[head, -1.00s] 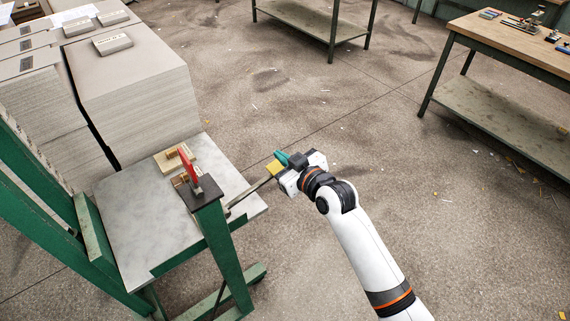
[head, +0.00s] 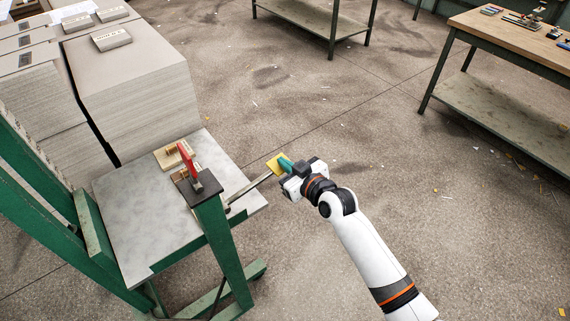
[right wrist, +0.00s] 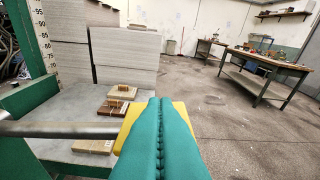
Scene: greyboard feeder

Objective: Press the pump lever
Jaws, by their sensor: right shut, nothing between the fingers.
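The pump lever is a grey metal bar (head: 250,187) with a yellow end plate (head: 273,161), sticking out past the right edge of the green lift table. My right gripper (head: 284,161) has teal fingers, shut with nothing between them, right at the yellow plate. In the right wrist view the shut fingers (right wrist: 160,104) overlap the yellow plate (right wrist: 131,118), and the bar (right wrist: 62,130) runs in from the left. Whether the fingers touch the plate I cannot tell. My left gripper is not in view.
The lift table's grey top (head: 130,225) carries small wooden blocks and a red-handled part (head: 187,160) by a green post (head: 222,245). Tall greyboard stacks (head: 135,95) stand behind. A workbench (head: 500,35) is at the right. The floor between is open.

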